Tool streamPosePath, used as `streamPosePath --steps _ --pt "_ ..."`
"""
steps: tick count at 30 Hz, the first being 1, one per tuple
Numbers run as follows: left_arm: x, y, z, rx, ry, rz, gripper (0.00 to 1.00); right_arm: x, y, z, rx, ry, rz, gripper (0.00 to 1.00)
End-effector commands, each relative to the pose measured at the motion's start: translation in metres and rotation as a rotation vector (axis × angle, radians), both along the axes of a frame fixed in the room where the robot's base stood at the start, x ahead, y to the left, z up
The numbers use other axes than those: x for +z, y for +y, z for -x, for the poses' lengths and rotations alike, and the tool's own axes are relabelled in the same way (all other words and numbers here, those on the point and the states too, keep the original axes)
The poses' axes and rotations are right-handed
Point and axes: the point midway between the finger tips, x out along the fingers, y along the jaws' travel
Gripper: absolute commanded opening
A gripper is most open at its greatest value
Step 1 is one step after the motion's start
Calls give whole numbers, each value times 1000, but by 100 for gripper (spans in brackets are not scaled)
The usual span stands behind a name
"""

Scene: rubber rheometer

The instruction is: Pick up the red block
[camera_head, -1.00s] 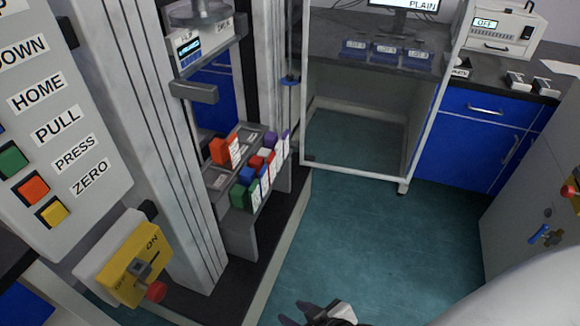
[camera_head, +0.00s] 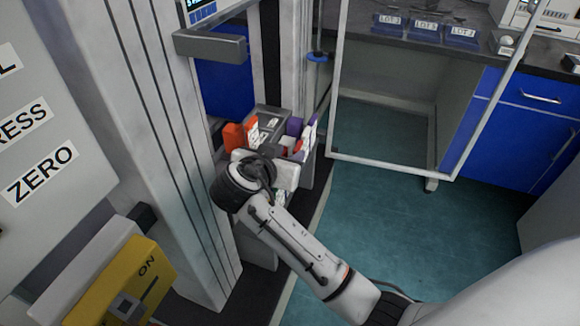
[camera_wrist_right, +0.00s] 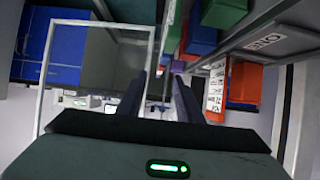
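An orange-red block (camera_head: 234,136) with a white label stands at the left of the grey rack on the machine. It also shows in the right wrist view (camera_wrist_right: 245,83), right of my fingers. A darker red block (camera_head: 298,147) is partly visible among the blocks at the rack's right. My right arm covers much of the rack in the head view, and its fingertips are hidden there. In the right wrist view my right gripper (camera_wrist_right: 165,82) is open, with nothing seen between its fingers. My left gripper is out of view.
A purple block (camera_head: 295,126) stands at the rack's back right. Blue (camera_wrist_right: 200,38) and green (camera_wrist_right: 223,12) blocks show in the wrist view. The machine's grey column (camera_head: 170,130) is close left of my arm. An open framed door (camera_head: 390,174) stands right; floor is clear.

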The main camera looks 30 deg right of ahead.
Motion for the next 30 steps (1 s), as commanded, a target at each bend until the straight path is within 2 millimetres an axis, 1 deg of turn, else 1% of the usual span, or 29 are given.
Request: streamPosePath --steps 1,3,8,12,15,19,25,29,30 --pt "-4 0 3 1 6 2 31 -5 -7 -5 -2 0 4 33" --pt "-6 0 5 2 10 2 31 -10 -13 -11 -2 0 3 33" --pt "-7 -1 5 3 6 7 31 -17 -22 -22 0 0 3 33" --pt "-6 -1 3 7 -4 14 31 -27 -36 -37 -1 1 3 33" --pt "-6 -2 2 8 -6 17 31 -33 -43 -44 0 1 2 33" --pt "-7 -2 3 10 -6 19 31 -36 -48 -48 1 1 0 33" --pt "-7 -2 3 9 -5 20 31 -36 -48 -48 1 1 0 33" --pt "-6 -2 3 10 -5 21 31 -36 -47 -48 1 1 0 11" --pt "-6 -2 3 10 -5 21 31 -36 -47 -48 1 1 0 4"
